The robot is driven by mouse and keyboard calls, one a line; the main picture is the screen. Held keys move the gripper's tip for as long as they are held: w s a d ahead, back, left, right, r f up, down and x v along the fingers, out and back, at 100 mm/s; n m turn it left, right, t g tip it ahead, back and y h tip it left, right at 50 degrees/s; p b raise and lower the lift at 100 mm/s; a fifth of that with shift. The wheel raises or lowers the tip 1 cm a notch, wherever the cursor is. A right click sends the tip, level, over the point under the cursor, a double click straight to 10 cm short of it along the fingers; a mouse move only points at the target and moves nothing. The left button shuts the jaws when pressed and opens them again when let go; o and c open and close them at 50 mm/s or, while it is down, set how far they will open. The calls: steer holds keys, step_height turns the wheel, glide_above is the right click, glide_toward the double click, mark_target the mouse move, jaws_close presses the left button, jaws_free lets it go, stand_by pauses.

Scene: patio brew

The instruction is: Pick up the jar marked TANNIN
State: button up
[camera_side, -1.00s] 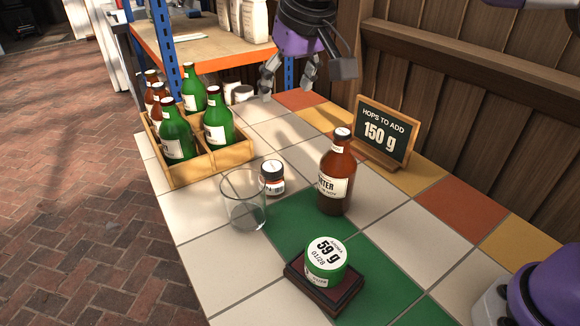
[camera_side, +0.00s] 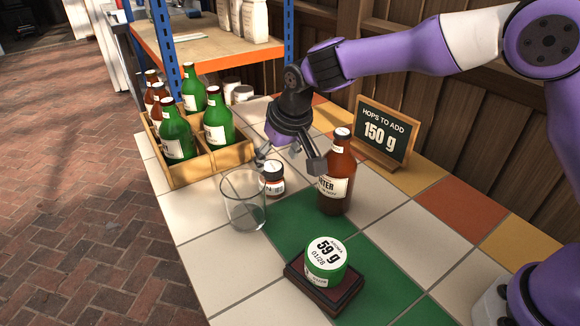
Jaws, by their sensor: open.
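My gripper (camera_side: 290,162) is open and empty. It points down with its fingers spread just above and slightly right of the jar's cap. I cannot tell the exact depth between fingers and jar.
The clear glass (camera_side: 243,212) stands close in front left of the jar, and a brown bottle (camera_side: 336,185) close on the right. A wooden crate (camera_side: 206,166) holds several bottles. A chalkboard sign (camera_side: 385,130) stands behind.

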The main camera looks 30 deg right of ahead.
mark_target(272, 166)
steer(key=x, duration=0.4)
steer(key=shift+w+a+f, duration=0.1)
steer(key=shift+w+f, duration=0.1)
steer(key=shift+w, duration=0.05)
steer(key=c, duration=1.1)
